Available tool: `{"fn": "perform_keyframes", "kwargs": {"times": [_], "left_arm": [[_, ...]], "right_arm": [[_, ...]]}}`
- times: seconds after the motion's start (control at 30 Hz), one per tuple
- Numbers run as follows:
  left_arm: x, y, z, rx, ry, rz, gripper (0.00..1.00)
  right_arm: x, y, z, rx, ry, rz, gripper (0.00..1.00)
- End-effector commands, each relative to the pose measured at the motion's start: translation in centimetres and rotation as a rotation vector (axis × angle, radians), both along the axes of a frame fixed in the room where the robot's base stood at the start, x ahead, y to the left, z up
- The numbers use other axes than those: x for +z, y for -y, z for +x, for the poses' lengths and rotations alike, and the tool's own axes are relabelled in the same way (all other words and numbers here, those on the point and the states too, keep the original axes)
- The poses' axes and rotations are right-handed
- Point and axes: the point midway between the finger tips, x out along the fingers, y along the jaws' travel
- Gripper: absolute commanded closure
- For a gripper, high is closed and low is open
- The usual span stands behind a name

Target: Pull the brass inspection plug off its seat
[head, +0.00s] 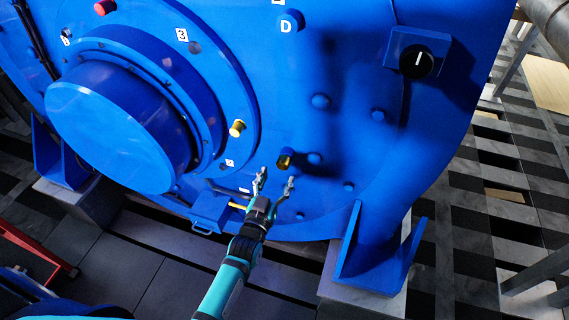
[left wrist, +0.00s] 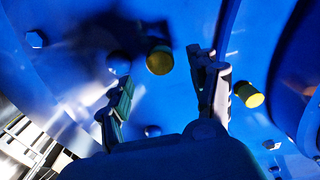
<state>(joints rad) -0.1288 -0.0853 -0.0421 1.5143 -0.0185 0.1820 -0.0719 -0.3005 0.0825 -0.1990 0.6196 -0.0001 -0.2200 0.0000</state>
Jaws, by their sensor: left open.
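A short round brass plug (head: 285,158) stands out from the blue motor face, in shadow, just beyond my left gripper (head: 276,178). In the left wrist view the brass plug (left wrist: 159,60) shows its round end between and beyond the two fingertips. My left gripper (left wrist: 166,82) is open, with its fingers spread and apart from the plug, nothing between them. A second brass plug (head: 237,128) sits on the ring flange to the left; it also shows right of the fingers in the left wrist view (left wrist: 249,94). My right gripper is not in view.
The large blue hub (head: 110,125) juts out at left. A black knob (head: 416,62) on a blue box is at upper right. A red knob (head: 105,7) is at upper left. Low blue bolt heads (head: 320,101) surround the plug. A blue foot bracket (head: 375,255) stands at lower right.

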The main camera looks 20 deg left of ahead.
Motion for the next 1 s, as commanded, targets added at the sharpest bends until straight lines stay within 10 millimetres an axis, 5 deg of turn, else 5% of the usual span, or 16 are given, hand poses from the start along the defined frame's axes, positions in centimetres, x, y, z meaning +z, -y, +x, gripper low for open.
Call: {"fn": "perform_keyframes", "kwargs": {"times": [0.4,1.0], "left_arm": [[-0.1,0.2,5.0,0.0,0.001,0.0,0.39],[0.0,0.2,5.5,0.0,0.0,0.0,0.39]], "right_arm": [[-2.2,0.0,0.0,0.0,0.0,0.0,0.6],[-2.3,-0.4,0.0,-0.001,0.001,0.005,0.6]]}}
